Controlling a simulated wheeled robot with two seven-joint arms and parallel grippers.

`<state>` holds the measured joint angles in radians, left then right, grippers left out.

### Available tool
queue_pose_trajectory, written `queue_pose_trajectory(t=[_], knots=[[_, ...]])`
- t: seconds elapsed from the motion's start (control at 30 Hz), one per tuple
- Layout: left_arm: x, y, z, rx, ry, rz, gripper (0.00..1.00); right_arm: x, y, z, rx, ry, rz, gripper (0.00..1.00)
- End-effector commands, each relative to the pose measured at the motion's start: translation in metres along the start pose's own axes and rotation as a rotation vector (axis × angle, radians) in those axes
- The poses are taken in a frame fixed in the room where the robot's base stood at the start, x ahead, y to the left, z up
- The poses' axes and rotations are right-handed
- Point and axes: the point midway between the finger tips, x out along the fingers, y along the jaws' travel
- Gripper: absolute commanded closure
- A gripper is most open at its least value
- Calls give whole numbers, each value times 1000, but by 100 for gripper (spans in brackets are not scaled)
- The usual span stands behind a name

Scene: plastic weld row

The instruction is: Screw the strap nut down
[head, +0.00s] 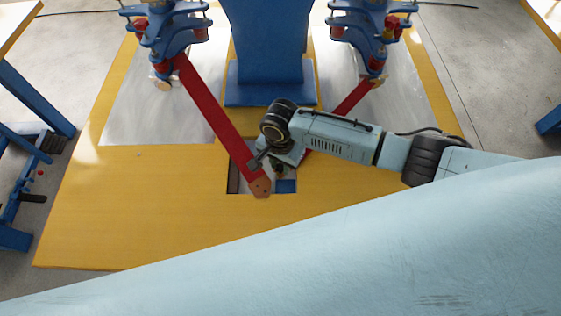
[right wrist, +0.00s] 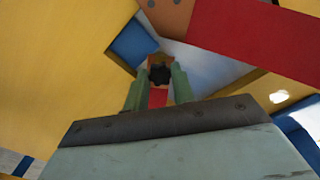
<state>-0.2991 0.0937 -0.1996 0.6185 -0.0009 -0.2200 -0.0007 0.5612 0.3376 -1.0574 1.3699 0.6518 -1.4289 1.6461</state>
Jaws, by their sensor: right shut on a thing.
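The strap nut (right wrist: 160,74) is a small dark star-shaped knob in the right wrist view. My right gripper (right wrist: 157,85) has its two green fingers on either side of it and is shut on it. In the head view my right gripper (head: 277,166) reaches down over the opening, and the nut is too small there to make out clearly. A long red strap (head: 215,110) comes down from the upper left, and its brown end (head: 261,187) lies over the opening beside my gripper. A second red strap (head: 352,98) comes from the upper right and passes behind my arm. My left gripper is out of view.
The yellow table (head: 140,205) has a rectangular opening (head: 233,180) with a blue block (head: 286,186) inside. A blue column (head: 265,45) stands behind it, with blue clamp units (head: 170,35) at both sides over metal plates (head: 130,110). The table's left front is clear.

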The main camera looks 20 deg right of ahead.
Motion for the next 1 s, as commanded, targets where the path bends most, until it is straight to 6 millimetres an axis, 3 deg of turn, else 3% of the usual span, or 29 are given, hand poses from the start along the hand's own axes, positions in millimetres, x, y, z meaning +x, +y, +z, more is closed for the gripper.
queue_pose_trajectory(t=[0.47,1.0], knots=[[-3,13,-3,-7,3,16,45,3,0,1,9,-1,1,96],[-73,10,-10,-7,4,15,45,-1,0,2,698,-6,5,96]])
